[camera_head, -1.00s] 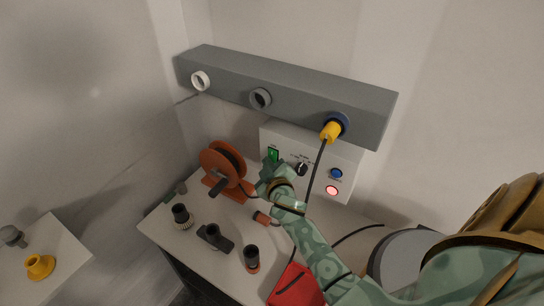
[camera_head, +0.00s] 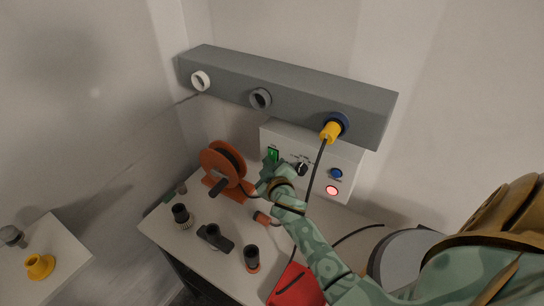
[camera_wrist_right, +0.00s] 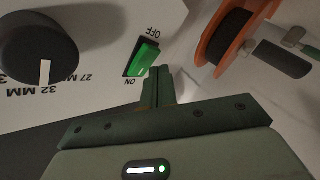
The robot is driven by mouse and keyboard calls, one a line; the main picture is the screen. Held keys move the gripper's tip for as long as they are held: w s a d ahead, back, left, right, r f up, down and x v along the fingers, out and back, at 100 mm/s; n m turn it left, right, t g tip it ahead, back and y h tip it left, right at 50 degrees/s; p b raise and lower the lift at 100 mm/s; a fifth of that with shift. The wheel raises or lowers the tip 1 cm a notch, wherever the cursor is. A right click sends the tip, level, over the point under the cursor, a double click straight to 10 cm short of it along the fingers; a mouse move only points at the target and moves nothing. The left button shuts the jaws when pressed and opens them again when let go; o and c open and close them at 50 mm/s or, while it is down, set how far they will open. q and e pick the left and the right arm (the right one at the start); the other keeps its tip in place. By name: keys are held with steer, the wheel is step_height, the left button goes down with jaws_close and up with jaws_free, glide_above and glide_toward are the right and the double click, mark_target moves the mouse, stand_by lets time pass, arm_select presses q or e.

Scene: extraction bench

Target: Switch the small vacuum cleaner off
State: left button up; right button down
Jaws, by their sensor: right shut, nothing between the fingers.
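A white control box (camera_head: 312,165) stands on the bench against the wall under a grey rail. It carries a green rocker switch (camera_head: 273,154), a black dial (camera_head: 302,169), a blue button (camera_head: 336,173) and a lit red button (camera_head: 331,190). In the right wrist view the rocker (camera_wrist_right: 146,57) shows upside-down OFF and ON labels, and the dial (camera_wrist_right: 38,52) has MM marks. My right gripper (camera_head: 268,178) is shut and empty. Its fingertips (camera_wrist_right: 158,74) are close beside the ON end of the rocker; I cannot tell whether they touch. My left gripper is not in view.
An orange reel (camera_head: 224,166) stands left of the box. Black fittings (camera_head: 213,236) and a red item (camera_head: 296,287) lie in front. A yellow plug (camera_head: 330,132) with a hanging black cable sits in the grey rail (camera_head: 290,97). A side table (camera_head: 60,250) is at left.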

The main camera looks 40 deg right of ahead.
steer(key=shift+w+d, duration=0.1)
steer(key=shift+d, duration=0.2)
steer(key=shift+d, duration=0.2)
stand_by(0.7)
steer(key=shift+a+r, duration=0.15)
steer(key=shift+a, duration=0.25)
